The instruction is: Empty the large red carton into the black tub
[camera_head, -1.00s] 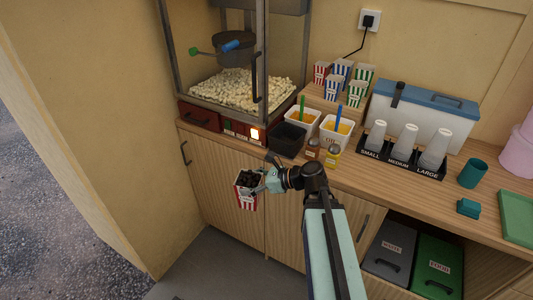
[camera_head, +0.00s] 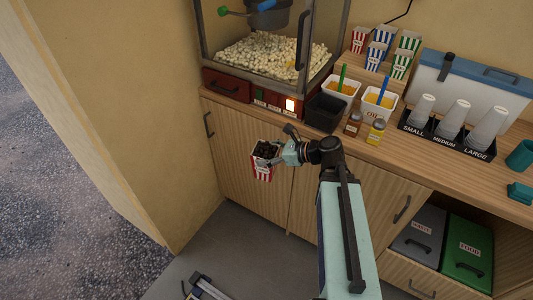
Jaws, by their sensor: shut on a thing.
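The large red carton (camera_head: 262,171), red and white striped, is held upright in front of the cabinet doors, below counter height in the picture. Dark contents fill its top. My gripper (camera_head: 272,158) is shut on the carton at its upper right side. The black tub (camera_head: 323,112) stands on the counter's front part, just right of the popcorn machine, above and to the right of the carton. Its inside looks dark, and I cannot tell whether anything is in it.
The popcorn machine (camera_head: 270,60) stands left of the tub. Two white tubs (camera_head: 377,104) with handled utensils and two shakers (camera_head: 376,131) stand right of it. Small striped cartons (camera_head: 387,40) sit behind on a riser. A cup holder (camera_head: 447,136) is farther right.

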